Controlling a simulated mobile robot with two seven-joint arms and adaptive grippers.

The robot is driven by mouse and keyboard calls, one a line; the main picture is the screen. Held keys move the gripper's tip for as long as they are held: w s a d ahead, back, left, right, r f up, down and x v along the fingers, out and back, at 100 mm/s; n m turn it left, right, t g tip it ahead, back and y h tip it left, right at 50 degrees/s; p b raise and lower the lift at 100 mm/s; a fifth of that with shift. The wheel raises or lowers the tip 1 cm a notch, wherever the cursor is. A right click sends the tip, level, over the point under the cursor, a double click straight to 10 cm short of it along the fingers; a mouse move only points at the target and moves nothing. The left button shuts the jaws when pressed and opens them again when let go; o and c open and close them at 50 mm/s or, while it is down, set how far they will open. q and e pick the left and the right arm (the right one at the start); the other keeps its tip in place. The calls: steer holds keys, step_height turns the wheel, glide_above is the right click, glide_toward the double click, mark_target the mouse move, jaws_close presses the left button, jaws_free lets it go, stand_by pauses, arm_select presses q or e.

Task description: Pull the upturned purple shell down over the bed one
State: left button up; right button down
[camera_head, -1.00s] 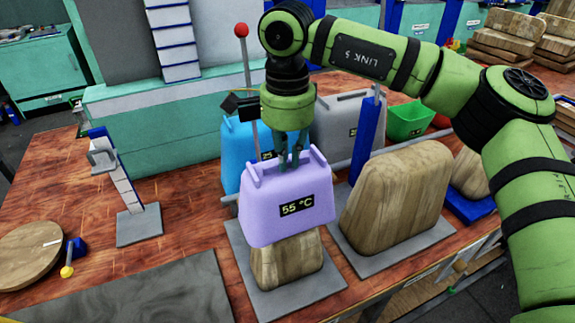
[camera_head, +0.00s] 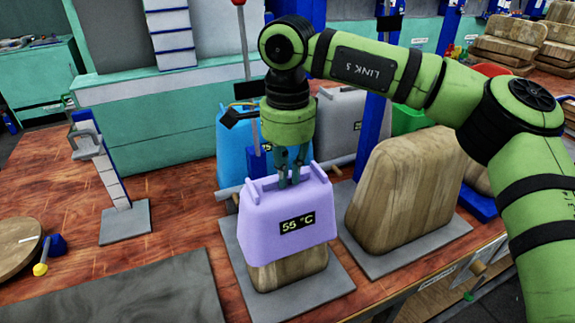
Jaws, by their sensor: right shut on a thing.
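The purple shell (camera_head: 285,222) shows a "55 °C" label on its front. It sits partly down over the wooden bed block (camera_head: 290,270), whose lower part still shows below the shell's rim. The block stands on a grey base plate (camera_head: 325,291). My right gripper (camera_head: 290,180) points down and is shut on the top of the purple shell, between its raised side rails. The top of the bed block is hidden inside the shell. My left gripper is not in view.
A larger wooden block (camera_head: 402,190) stands close on the right on its own plate. A blue shell (camera_head: 232,140) and a grey shell (camera_head: 338,125) stand behind. A clamp stand (camera_head: 115,185) and a round wooden disc (camera_head: 15,248) are on the left. Bare bench lies between.

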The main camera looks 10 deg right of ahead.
step_height(320, 180, down, 7)
steer(key=b, duration=0.4)
steer(key=shift+f+b, duration=0.2)
steer(key=shift+b, duration=0.15)
steer(key=shift+f+b, duration=0.45)
steer(key=shift+f, duration=0.2)
steer(key=c, duration=1.2)
jaws_free()
step_height(320, 180, up, 12)
steer(key=shift+r, duration=0.1)
